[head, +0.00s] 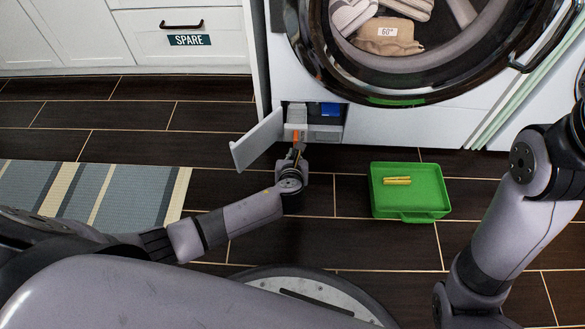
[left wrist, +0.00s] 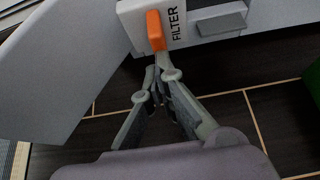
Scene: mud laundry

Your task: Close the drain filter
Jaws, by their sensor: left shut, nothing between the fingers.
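The drain filter (head: 296,114) is a light block at the left of a low opening in the washer front. The left wrist view shows its face (left wrist: 178,22), marked FILTER, with an upright orange handle (left wrist: 155,31). The handle also shows in the head view (head: 296,135). My left gripper (head: 297,150) is shut and empty just below the handle. In the left wrist view its fingertips (left wrist: 160,68) meet near the handle's lower end; I cannot tell whether they touch it. My right arm shows at the right, but its gripper is out of view.
The opening's grey flap (head: 257,140) stands open to the left, close beside my left gripper. A green tray (head: 411,211) with yellow sticks (head: 397,180) sits on the floor to the right. A striped mat (head: 95,190) lies left. The washer door (head: 430,95) is above.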

